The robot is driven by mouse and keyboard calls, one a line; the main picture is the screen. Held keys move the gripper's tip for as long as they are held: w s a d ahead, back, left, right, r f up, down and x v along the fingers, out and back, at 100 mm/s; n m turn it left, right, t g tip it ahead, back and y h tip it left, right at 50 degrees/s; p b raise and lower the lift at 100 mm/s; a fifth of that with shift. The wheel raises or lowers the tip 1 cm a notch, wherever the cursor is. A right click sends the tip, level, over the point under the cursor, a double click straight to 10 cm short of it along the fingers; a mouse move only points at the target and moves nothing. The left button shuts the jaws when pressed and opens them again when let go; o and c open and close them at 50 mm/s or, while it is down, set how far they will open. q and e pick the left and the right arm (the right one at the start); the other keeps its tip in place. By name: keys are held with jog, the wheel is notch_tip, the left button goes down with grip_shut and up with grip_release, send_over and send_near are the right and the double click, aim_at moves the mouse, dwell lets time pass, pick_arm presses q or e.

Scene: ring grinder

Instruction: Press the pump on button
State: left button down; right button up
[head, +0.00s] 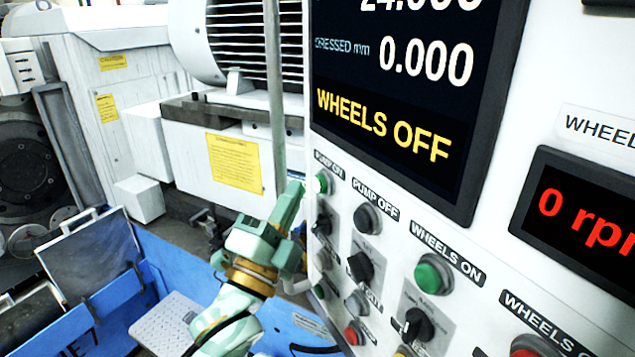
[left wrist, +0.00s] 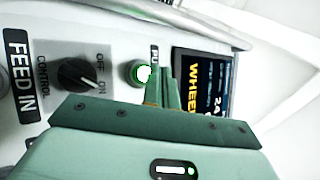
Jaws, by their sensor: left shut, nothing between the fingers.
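The pump on button (head: 322,183) is a small green button at the upper left of the control panel, under a label that is partly readable. In the left wrist view the green button (left wrist: 140,73) shows a bright white-green spot on its face. My left gripper (head: 296,188) is shut and empty, its fingertips just left of the button in the head view. In the left wrist view its fingers (left wrist: 163,84) overlap the button's right edge. I cannot tell whether they touch it. My right gripper is not in view.
A dark pump off button (head: 367,218) and a green wheels on button (head: 433,274) sit to the right. Above them a screen (head: 395,90) reads "WHEELS OFF". Several knobs and buttons lie below. A blue tray (head: 105,295) and white machine housing lie left of the arm.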

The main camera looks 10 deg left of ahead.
pick_arm(q)
jog(key=shift+s+a+p, duration=0.25)
jog(key=shift+s+a, duration=0.45)
jog(key=shift+a, duration=0.2)
jog(key=shift+s+a+p, duration=0.2)
jog(key=shift+s+a, duration=0.45)
jog(key=shift+a, duration=0.2)
